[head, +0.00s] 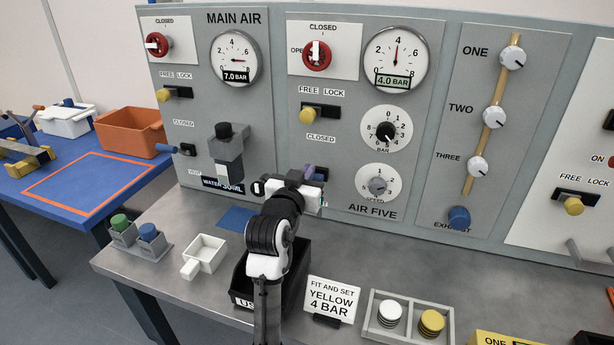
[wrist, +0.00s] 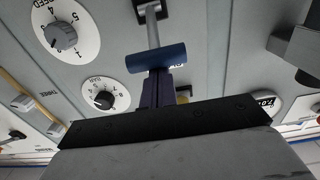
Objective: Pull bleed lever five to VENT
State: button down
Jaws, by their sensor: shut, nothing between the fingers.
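The bleed lever five (wrist: 157,57) shows in the wrist view as a blue crossbar handle on a grey stem running to a dark mount on the panel. My gripper (wrist: 158,88) is shut and empty, its dark purple fingers close to the blue handle; I cannot tell whether they touch it. In the head view my gripper (head: 308,174) is at the AIR FIVE panel (head: 345,215), below its CLOSED label (head: 321,140). My arm hides most of the lever and its VENT label there.
Left of it, the MAIN AIR panel has a similar blue lever (head: 168,147) and a protruding grey filter unit (head: 226,150). Pressure (head: 387,132) and speed (head: 378,186) knobs sit to the right. A white tray (head: 206,250), black bin (head: 297,285) and sign (head: 332,299) stand on the bench below.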

jog(key=shift+t, duration=0.8)
jog(key=shift+s+a+f+b, duration=0.1)
jog(key=shift+s+f+b, duration=0.25)
jog(key=shift+f+b, duration=0.95)
jog(key=shift+s+a+f+b, duration=0.1)
jog(key=shift+s+f+b, duration=0.35)
jog(key=shift+b, duration=1.45)
jog(key=shift+s+a+f+b, duration=0.1)
jog(key=shift+s+f+b, duration=0.1)
jog(key=shift+f+b, duration=1.15)
jog(key=shift+r+b, duration=0.3)
jog(key=b+v, duration=0.1)
jog(key=v, duration=0.6)
jog(key=shift+s+a+b, duration=0.2)
jog(key=shift+b, duration=0.15)
